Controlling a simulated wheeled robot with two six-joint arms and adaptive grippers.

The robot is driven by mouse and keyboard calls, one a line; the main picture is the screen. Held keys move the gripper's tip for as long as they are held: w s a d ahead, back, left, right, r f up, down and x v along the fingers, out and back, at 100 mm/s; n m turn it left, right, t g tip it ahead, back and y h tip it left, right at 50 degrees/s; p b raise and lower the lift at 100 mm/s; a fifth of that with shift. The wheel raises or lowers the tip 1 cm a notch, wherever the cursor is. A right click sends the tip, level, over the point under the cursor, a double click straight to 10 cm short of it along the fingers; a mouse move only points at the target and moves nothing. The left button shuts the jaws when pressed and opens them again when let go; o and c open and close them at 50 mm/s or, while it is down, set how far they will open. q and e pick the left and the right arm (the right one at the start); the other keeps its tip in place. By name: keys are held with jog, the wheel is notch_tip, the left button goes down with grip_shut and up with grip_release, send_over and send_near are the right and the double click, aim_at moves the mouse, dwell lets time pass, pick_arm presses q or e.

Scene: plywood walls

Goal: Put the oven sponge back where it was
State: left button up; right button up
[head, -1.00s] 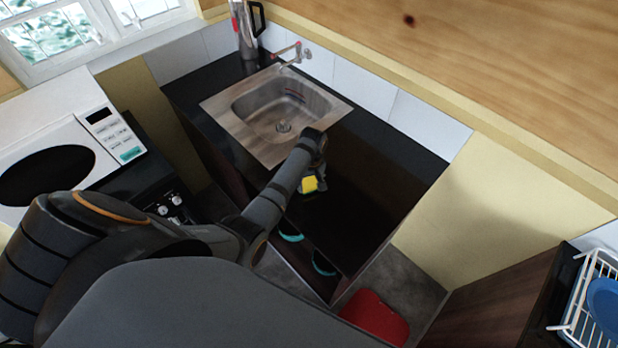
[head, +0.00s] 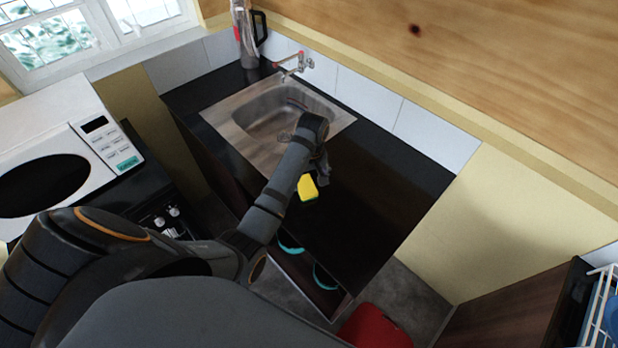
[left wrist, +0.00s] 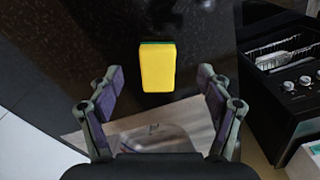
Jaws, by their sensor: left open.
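The sponge (head: 308,187) is yellow with a dark green side and lies on the black counter (head: 380,190), just in front of the sink. In the left wrist view the sponge (left wrist: 157,68) lies ahead of my left gripper (left wrist: 160,85), centred between its spread fingers but beyond the tips, apart from them. In the head view my left gripper (head: 322,172) is over the counter beside the sponge, partly hidden by my arm. It is open and empty. My right gripper does not show.
A white microwave (head: 55,160) is at the left. A red object (head: 374,328) is on the floor. The counter right of the sponge is clear.

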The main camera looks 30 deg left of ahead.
pick_arm(q)
jog(key=shift+r, duration=2.15)
jog(key=s+a+f+m+t, duration=0.1)
jog(key=s+m+t, duration=0.1)
jog(key=s+m, duration=0.5)
jog(key=s+a+f+m+t, duration=0.1)
jog(key=s+m, duration=0.2)
jog(key=s, duration=0.9)
jog(key=s+a+f+b, duration=0.1)
jog(key=f+b, duration=0.1)
jog(key=f, duration=0.9)
jog(key=s+a+f+g+b, duration=0.1)
jog(key=f+b, duration=0.1)
jog(key=f, duration=1)
jog(key=s+a+f+b, duration=0.1)
jog(key=f+b, duration=0.2)
jog(key=f, duration=0.8)
jog(key=s+d+f+b, duration=0.1)
jog(key=s+f+b, duration=0.2)
jog(key=s+f, duration=1.4)
jog(key=shift+f+g+y, duration=0.3)
jog(key=shift+f+g, duration=0.1)
jog(key=shift+f, duration=0.55)
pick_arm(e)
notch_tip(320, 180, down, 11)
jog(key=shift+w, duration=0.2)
